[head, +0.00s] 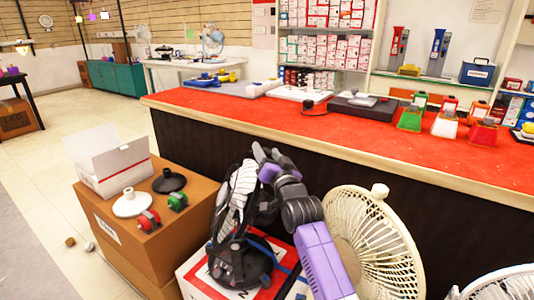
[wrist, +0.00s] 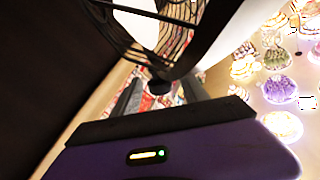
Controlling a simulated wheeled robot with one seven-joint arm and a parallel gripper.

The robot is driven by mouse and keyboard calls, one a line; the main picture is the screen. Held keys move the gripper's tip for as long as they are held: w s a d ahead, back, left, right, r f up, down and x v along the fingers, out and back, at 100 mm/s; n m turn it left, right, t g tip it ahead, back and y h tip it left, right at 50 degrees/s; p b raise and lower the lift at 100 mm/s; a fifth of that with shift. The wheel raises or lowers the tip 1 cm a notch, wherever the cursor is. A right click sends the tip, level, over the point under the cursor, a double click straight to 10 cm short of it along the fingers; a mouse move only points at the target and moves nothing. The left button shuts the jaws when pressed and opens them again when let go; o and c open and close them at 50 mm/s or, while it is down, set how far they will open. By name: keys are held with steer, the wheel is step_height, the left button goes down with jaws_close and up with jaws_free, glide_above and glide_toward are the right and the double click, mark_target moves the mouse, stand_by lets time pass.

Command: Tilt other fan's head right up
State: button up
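A black fan (head: 232,215) stands on a white and red box, with its caged head turned partly sideways. A cream fan (head: 362,245) stands to its right, and part of a white fan (head: 505,287) shows at the bottom right corner. My gripper (head: 258,157) is at the upper right of the black fan's head, and my arm partly hides that fan. In the wrist view, the black fan's cage (wrist: 145,35) fills the top. The dark gripper fingers (wrist: 160,95) stand apart, with a small dark knob between them. I cannot tell whether they touch it.
A long red-topped counter (head: 220,105) runs close behind the fans and my arm. A cardboard box (head: 150,235) at the left holds an open white carton (head: 110,165) and small fan parts. Open floor (head: 40,190) lies farther left.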

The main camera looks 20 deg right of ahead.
steer(key=s+f+p, duration=0.1)
steer(key=s+p, duration=0.1)
steer(key=s, duration=0.5)
steer(key=shift+s+a, duration=0.2)
steer(key=shift+s, duration=0.2)
